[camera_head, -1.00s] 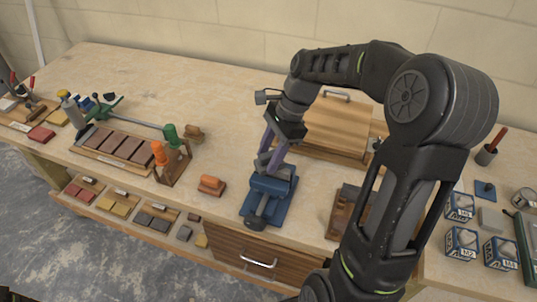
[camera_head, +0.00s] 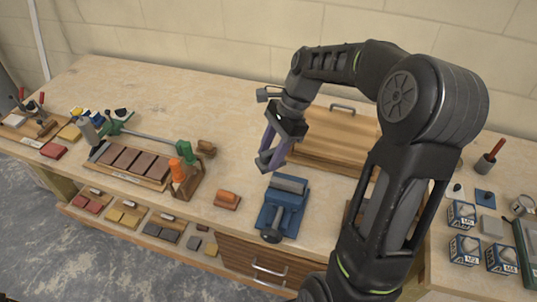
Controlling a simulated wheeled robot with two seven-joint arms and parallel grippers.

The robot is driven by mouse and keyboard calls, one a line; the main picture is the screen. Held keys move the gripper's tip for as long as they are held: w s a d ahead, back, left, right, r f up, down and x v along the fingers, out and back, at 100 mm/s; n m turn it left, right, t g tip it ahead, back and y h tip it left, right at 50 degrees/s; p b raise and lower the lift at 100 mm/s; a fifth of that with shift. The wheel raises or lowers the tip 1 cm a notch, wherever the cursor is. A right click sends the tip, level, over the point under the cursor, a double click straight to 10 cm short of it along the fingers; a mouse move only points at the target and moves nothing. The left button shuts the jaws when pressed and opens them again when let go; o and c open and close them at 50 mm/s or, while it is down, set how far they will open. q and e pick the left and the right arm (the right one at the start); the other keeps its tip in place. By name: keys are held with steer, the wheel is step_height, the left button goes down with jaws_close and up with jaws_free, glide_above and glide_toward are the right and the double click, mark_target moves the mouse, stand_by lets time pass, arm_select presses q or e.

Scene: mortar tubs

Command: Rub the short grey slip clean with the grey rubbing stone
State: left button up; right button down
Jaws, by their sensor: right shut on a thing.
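My right gripper (camera_head: 270,157) is shut on a small grey block (camera_head: 264,163), which looks like the rubbing stone; its fingers partly hide it. It holds the block just beyond and left of the blue vise (camera_head: 270,217), apart from it. A grey bar (camera_head: 289,184) lies across the top of the vise and looks like the short grey slip; I cannot tell whether marks remain on it. My left gripper is not in view.
A wooden box (camera_head: 335,139) stands behind the vise. Blue tins (camera_head: 464,249) stand at the right. The back left bench is clear.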

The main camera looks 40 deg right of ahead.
steer(key=shift+r, duration=1.15)
